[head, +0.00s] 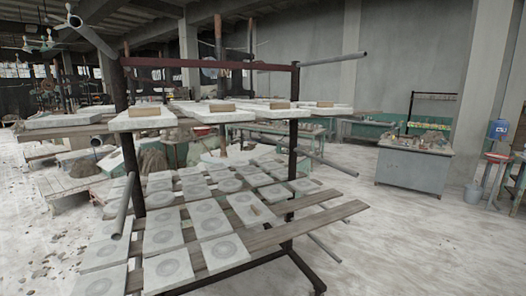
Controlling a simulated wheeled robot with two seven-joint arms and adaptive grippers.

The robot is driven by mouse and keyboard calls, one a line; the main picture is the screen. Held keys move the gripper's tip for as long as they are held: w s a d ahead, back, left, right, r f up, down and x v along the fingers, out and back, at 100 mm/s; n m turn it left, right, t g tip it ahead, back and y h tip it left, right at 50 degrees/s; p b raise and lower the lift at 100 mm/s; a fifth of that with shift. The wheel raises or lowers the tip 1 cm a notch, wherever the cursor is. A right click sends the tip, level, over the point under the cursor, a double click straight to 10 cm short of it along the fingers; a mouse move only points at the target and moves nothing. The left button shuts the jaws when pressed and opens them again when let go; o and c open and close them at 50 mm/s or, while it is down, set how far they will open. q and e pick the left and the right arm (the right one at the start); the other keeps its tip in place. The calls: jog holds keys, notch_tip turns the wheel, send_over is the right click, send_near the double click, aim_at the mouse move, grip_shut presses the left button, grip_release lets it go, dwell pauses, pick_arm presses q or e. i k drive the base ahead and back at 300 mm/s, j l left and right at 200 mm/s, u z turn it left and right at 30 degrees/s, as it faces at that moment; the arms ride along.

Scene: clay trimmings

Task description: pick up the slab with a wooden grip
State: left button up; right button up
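Several pale slabs with brown wooden blocks on top lie along the upper shelf of the rack. The nearest slab (125,124) is at the left and carries a wooden block (144,111). Another slab (235,117) has a wooden block (222,107) on it. A third wooden block (279,105) and one more (325,104) sit on slabs further right. On the lower shelf, one square slab (243,199) has a small brown piece (256,210) at its lower right; I cannot tell what it is. Neither of my grippers is in view.
The dark metal rack (293,150) has pipe ends jutting out. Its lower planks (330,217) hold rows of slabs with round marks. A grey cabinet (410,170) stands at the right, with a blue container (497,130) beyond. The floor right of the rack is mostly clear.

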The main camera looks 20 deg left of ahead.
aim_at(145, 116)
jog(key=j+u, duration=0.4)
jog(key=j, duration=0.25)
jog(key=j+u, duration=0.45)
jog(key=j, duration=0.2)
jog(key=i, duration=0.65)
